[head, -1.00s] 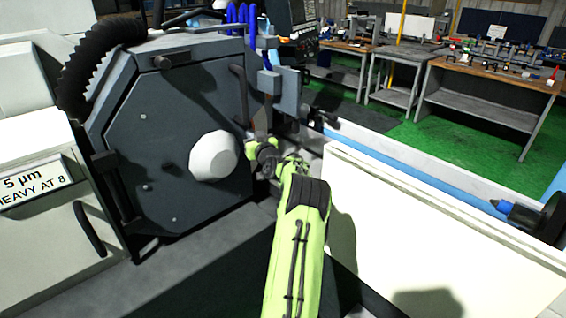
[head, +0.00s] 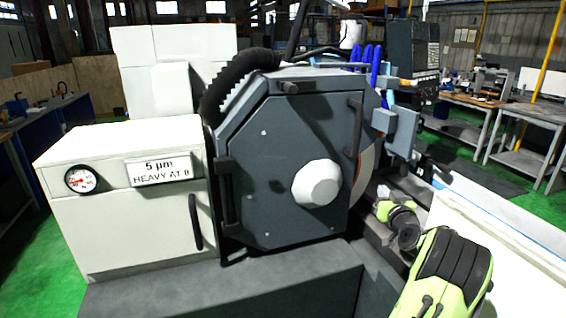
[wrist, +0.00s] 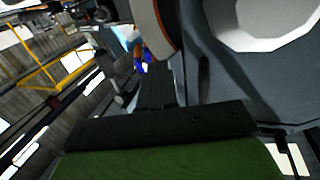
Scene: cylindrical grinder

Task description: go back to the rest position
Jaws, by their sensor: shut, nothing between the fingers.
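My lime-green arm (head: 445,275) reaches in from the bottom right of the head view, in front of the cylindrical grinder's dark wheel guard (head: 270,170) and to the right of its white hub (head: 317,183). My gripper is not clearly seen in the head view, where the arm's end is crowded by machine parts. In the wrist view my gripper (wrist: 154,68) shows as dark fingers close together, shut and empty. In that view the wheel rim (wrist: 152,25) and the hub (wrist: 265,22) are ahead and to the right, apart from the fingers as far as I can tell.
A white cabinet (head: 130,215) with a pressure gauge (head: 81,179) and a "5 µm HEAVY AT 8" label (head: 160,171) stands left. A pale panel (head: 500,235) runs along the right. Blue coiled hoses (head: 368,62) and a control console (head: 413,50) are behind. Workbenches (head: 530,112) stand back right.

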